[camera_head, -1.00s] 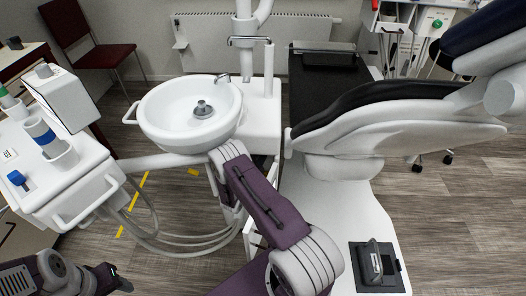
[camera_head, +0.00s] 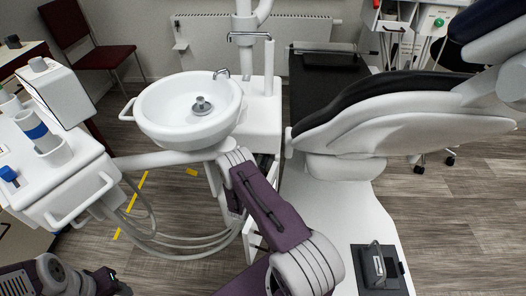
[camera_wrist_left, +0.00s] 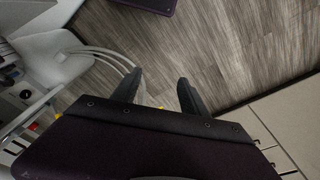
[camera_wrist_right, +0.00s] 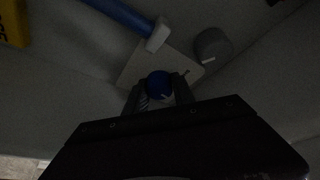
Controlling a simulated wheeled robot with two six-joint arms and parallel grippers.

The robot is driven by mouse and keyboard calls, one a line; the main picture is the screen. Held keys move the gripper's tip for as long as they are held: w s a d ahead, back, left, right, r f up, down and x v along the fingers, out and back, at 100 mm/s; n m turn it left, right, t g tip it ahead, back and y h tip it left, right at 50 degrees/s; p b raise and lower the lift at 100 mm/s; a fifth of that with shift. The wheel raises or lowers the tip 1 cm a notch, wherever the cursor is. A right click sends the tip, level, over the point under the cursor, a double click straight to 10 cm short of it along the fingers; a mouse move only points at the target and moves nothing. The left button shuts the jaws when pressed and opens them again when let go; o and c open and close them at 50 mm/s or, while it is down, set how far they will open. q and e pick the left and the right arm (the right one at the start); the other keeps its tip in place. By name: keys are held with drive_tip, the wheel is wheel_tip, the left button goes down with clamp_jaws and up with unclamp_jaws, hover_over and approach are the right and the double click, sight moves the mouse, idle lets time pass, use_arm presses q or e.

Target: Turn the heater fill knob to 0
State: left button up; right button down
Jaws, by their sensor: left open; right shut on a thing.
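In the right wrist view my right gripper (camera_wrist_right: 158,93) is shut on a small round blue knob (camera_wrist_right: 159,82) with a pale mark. The knob sits in front of a pale plate (camera_wrist_right: 140,62). A grey knob (camera_wrist_right: 212,45) with a light pointer line is beside it, up and to the right. I cannot read any label or the angle to 0. In the head view my right arm (camera_head: 270,205) reaches in under the white basin, and its gripper is hidden. My left gripper (camera_wrist_left: 159,92) is open and empty above the floor in the left wrist view.
The white basin (camera_head: 160,125) stands above my right arm. A white instrument console (camera_head: 90,190) with hanging hoses is at the left. The dental chair (camera_head: 400,140) and a foot pedal (camera_head: 378,268) are at the right.

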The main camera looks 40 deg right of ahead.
drive_tip(key=shift+f, duration=0.1)
idle(0.4)
drive_tip(key=c, duration=1.1)
unclamp_jaws()
